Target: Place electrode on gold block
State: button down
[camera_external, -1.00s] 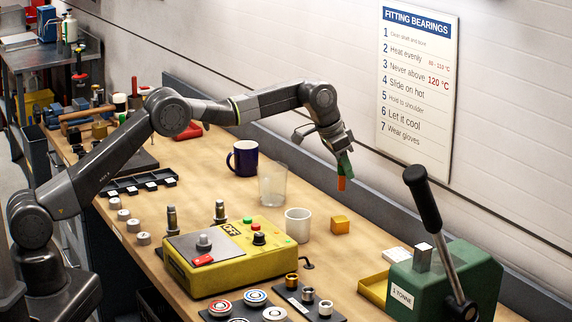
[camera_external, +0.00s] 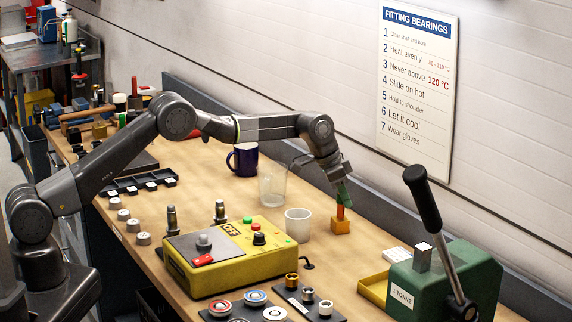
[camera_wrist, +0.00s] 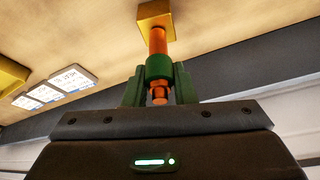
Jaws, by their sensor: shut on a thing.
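The electrode is an orange-copper rod; it shows in the wrist view (camera_wrist: 157,42) and in the external view (camera_external: 340,212). My gripper (camera_external: 343,190) is shut on it and holds it upright, pointing down; the green fingers (camera_wrist: 159,82) are around it in the wrist view. The gold block (camera_external: 340,226) is a small cube on the wooden bench, directly under the electrode. In the wrist view the electrode's lower end overlaps the gold block (camera_wrist: 155,12). The tip looks at or very near the block's top; I cannot tell whether they touch.
A white cup (camera_external: 298,226), a clear beaker (camera_external: 272,186) and a dark blue mug (camera_external: 243,160) stand left of the block. A yellow control box (camera_external: 225,262) is in front. A green press (camera_external: 455,275) and a yellow tray (camera_external: 373,290) are at right. The wall lies behind.

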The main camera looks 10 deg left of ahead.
jog(key=shift+f, duration=0.15)
jog(key=c, duration=1.2)
grip_release()
jog(key=b+v, duration=0.2)
jog(key=v, duration=1)
jog(key=shift+s+a, duration=0.1)
